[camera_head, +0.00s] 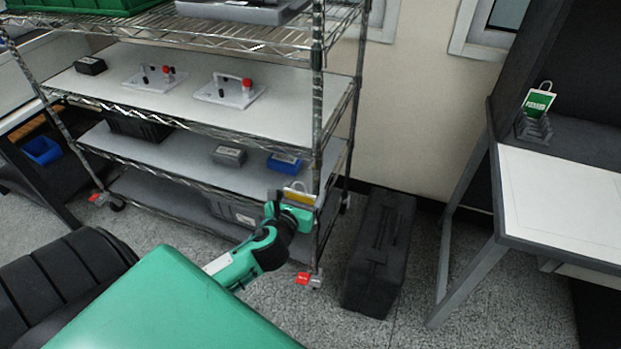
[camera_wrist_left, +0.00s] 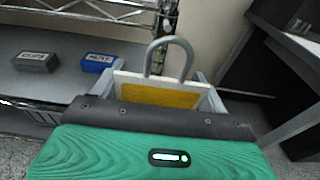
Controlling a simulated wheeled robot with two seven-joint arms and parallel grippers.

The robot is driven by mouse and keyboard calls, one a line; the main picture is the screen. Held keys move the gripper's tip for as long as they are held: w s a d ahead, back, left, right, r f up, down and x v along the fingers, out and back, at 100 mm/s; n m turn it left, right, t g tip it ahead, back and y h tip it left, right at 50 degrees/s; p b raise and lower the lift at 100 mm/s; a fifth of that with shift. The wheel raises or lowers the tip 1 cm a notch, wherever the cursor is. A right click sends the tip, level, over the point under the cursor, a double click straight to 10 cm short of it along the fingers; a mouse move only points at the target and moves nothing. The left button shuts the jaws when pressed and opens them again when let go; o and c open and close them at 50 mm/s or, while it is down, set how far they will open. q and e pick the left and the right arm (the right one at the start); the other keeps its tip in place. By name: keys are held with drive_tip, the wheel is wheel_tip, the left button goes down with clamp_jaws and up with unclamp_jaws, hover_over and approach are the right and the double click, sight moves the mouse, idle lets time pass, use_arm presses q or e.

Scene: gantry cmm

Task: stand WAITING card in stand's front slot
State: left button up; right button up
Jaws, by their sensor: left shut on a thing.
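A white-edged yellow card (camera_head: 299,196) with a grey loop at its top is held in my left gripper (camera_head: 290,206), in front of the wire rack. In the left wrist view the card (camera_wrist_left: 165,94) stands up between the fingers, its loop on top; its lower part is hidden by the gripper body and no lettering can be read. A dark slotted stand (camera_head: 535,131) sits at the far left corner of the table at right, well away from the gripper. A green card (camera_head: 538,103) stands in the stand, toward its back. My right gripper is not in view.
The wire rack (camera_head: 215,140) carries small fixtures, a grey box (camera_head: 229,156) and a blue box (camera_head: 284,163). A black case (camera_head: 380,250) stands on the floor between rack and table. The white tabletop (camera_head: 565,205) is clear.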

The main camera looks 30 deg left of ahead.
use_arm(q)
drive_tip(key=f+v, duration=0.1)
drive_tip(key=v, duration=1.7)
drive_tip(key=shift+s+d, duration=0.2)
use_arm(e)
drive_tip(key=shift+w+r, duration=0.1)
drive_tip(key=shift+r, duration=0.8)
use_arm(q)
drive_tip(key=shift+f, duration=0.1)
idle(0.7)
